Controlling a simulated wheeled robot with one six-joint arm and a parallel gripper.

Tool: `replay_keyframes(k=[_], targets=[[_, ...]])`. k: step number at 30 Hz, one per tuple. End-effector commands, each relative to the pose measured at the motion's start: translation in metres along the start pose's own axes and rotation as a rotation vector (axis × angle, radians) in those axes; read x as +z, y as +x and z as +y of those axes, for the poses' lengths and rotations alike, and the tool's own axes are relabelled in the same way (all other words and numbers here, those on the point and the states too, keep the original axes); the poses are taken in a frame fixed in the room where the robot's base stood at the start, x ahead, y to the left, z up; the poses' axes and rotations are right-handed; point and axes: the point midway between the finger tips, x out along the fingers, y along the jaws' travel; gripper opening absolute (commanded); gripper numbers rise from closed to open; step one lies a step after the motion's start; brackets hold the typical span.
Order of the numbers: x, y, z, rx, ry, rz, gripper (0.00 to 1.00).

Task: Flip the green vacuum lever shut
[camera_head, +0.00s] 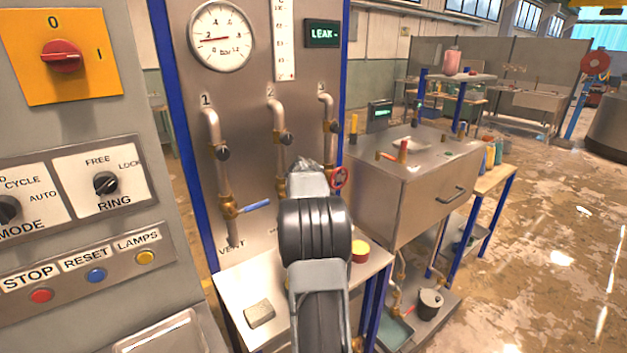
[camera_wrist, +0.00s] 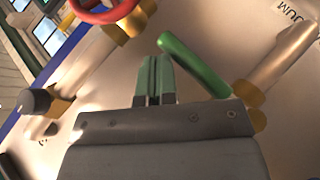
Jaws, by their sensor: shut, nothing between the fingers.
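The green lever (camera_wrist: 192,64) shows in the wrist view as a rounded green bar slanting from upper left to lower right. Its lower right end is by a brass fitting (camera_wrist: 245,92) on a pipe. My gripper (camera_wrist: 154,64) is shut and empty, its fingertips just left of the lever's free end. I cannot tell whether they touch it. In the head view my arm covers the lever and most of the gripper.
A red handwheel (camera_wrist: 102,10) is close to the fingers, and also shows in the head view (camera_head: 339,178). A blue lever (camera_head: 256,206) sits on the left pipe. A gauge (camera_head: 221,37) and a display reading LEAK (camera_head: 322,33) are above. A shelf (camera_head: 238,286) juts out below.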

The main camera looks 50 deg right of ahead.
Motion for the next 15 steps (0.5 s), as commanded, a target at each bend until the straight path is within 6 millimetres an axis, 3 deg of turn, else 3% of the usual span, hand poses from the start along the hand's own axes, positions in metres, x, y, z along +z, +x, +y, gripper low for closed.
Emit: replay_keyframes(k=[9,15], targets=[[-0.001,-0.001,0.001,0.0,0.0,-0.001,0.0],[-0.012,-0.012,0.017,-0.001,-0.001,0.002,0.0]])
